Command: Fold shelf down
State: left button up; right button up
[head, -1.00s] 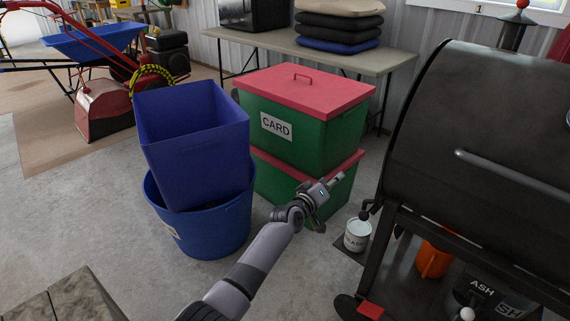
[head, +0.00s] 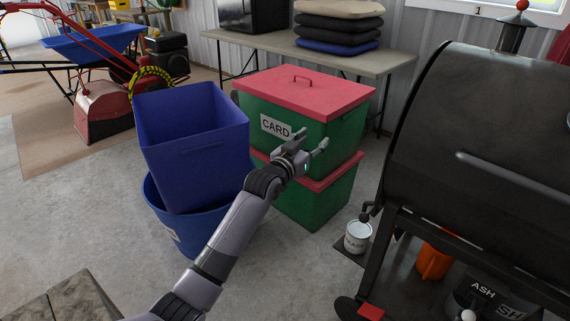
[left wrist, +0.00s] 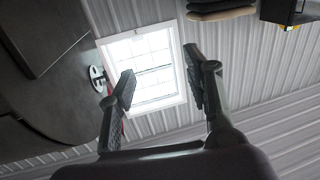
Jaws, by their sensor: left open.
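The black barrel grill (head: 475,150) stands at the right of the head view, its lid shut and a bar handle across its front. I cannot make out a shelf for certain on it. My left gripper (head: 312,140) is open and empty, left of the grill and in front of the stacked green boxes. In the left wrist view its two fingers (left wrist: 160,62) are spread with nothing between them. Dark surfaces, probably the grill (left wrist: 40,80), fill the left of that view. My right gripper is not in view.
Green boxes (head: 335,135) with red lids stand stacked behind my gripper. A blue bin (head: 195,140) sits in a blue tub (head: 215,238) at left. A white can (head: 357,237) stands beside the grill. A table (head: 350,57) with cushions is behind.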

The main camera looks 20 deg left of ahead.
pick_arm(q)
jog(key=s+a+p, duration=0.2)
jog(key=s, duration=1.1)
